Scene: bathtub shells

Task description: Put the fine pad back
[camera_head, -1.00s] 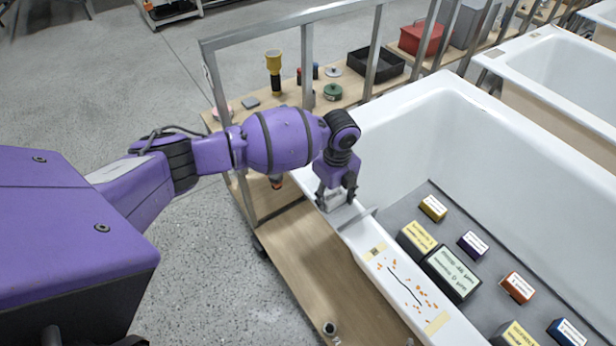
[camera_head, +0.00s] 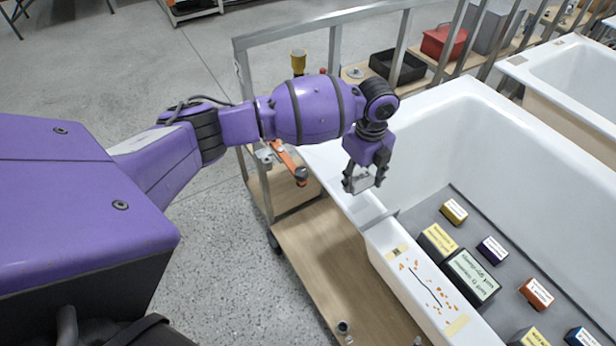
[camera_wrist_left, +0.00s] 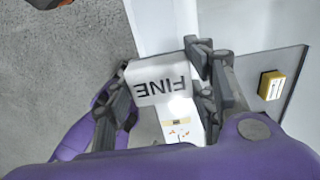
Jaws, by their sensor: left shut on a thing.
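The fine pad is a pale grey block (camera_head: 360,184) with "FINE" printed on it; the word shows upside down in the left wrist view (camera_wrist_left: 160,84). My left gripper (camera_head: 364,184) is shut on it, with one finger on each side. My right gripper is not in view.
Past the plate, the rim (camera_head: 408,280) bears orange specks and a dark line. Several labelled boxes, including a large green one (camera_head: 472,275), lie in the tub. A wooden trolley (camera_head: 320,265) with a metal frame (camera_head: 335,50) stands alongside. A black tray (camera_head: 398,66) is behind.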

